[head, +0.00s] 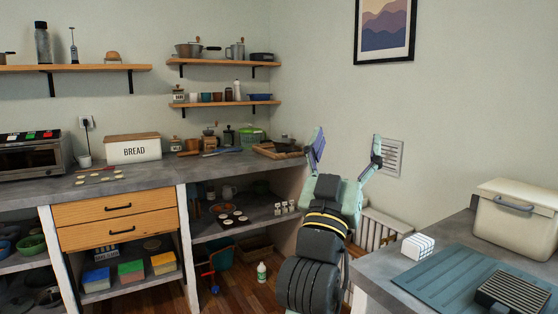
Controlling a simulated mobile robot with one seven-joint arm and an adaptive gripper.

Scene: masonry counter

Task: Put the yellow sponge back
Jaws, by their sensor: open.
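A yellow-topped block (163,262), which may be the yellow sponge, sits on the low shelf under the wooden drawers at left. A green-topped block (131,269) and a blue-topped block (96,279) stand in a row to its left. It is too small to tell whether these are sponges or small bins. My gripper (347,150) is raised at the centre right, with its two fingers wide apart. Nothing shows between the fingers, only the wall behind. It is well away from the blocks.
At right, a grey counter holds a white gridded block (418,246), a blue ribbed mat (455,280), a dark grate (513,291) and a cream box (517,207). The back counter holds a bread box (133,148). A bottle (262,273) stands on the floor.

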